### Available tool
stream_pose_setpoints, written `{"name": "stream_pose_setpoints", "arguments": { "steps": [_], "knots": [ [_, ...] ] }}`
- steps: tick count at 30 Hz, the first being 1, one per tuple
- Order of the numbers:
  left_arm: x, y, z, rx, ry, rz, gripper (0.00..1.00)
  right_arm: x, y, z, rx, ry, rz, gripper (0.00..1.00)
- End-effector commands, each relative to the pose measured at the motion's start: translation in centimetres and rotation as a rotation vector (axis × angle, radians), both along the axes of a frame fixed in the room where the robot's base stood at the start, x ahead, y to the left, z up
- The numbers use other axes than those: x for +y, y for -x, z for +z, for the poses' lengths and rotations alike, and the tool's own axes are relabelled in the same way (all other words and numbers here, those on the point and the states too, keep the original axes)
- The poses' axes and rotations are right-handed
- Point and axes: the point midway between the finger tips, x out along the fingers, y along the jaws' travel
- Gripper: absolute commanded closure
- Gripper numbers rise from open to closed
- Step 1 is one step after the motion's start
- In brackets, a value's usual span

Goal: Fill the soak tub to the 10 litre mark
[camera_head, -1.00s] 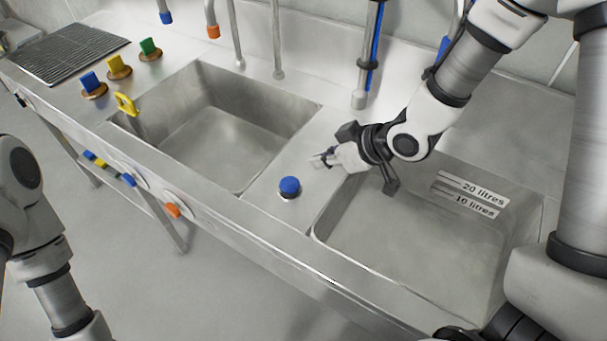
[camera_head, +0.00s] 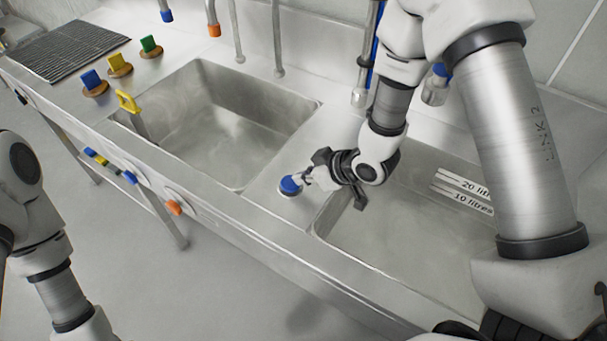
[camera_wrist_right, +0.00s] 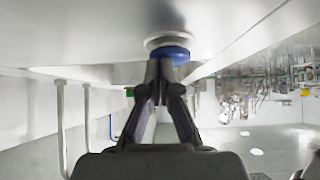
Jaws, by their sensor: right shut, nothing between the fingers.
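The soak tub (camera_head: 350,246) is the right steel basin, with two label strips on its back wall reading "20 litres" (camera_head: 474,184) and "10 litres" (camera_head: 471,199). The right arm covers part of the labels and tub. I cannot make out any water level in it. A round blue knob (camera_head: 289,186) on a pale base sits on the deck between the basins. My right gripper (camera_head: 304,180) is shut and empty, its tips right at the knob's side. In the right wrist view the tips (camera_wrist_right: 164,62) overlap the blue knob (camera_wrist_right: 178,54); I cannot tell whether they touch. My left gripper is out of frame.
An empty-looking left basin (camera_head: 215,130) lies beside the deck, with a yellow handle (camera_head: 128,102) at its rim. Blue, yellow and green blocks (camera_head: 119,62) stand behind on the counter. Upright pipes (camera_head: 277,40) rise at the back. A ribbed drainboard (camera_head: 62,52) is at far left.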

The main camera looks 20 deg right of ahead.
Motion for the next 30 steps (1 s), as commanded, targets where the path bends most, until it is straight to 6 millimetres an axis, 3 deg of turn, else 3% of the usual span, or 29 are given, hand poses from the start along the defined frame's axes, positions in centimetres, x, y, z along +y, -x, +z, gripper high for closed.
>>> {"name": "stream_pose_setpoints", "arguments": {
  "steps": [1, 4, 30],
  "knots": [
    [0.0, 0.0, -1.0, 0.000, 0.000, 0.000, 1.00, 0.0, 0.1, -1.3, 0.002, 0.000, 0.000, 1.00],
    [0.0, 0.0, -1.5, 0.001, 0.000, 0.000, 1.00, 0.0, 0.1, -2.2, 0.004, 0.000, -0.001, 1.00],
    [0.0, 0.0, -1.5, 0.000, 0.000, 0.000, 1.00, 0.0, 0.5, -2.5, 0.017, 0.004, 0.001, 1.00]
  ]
}}
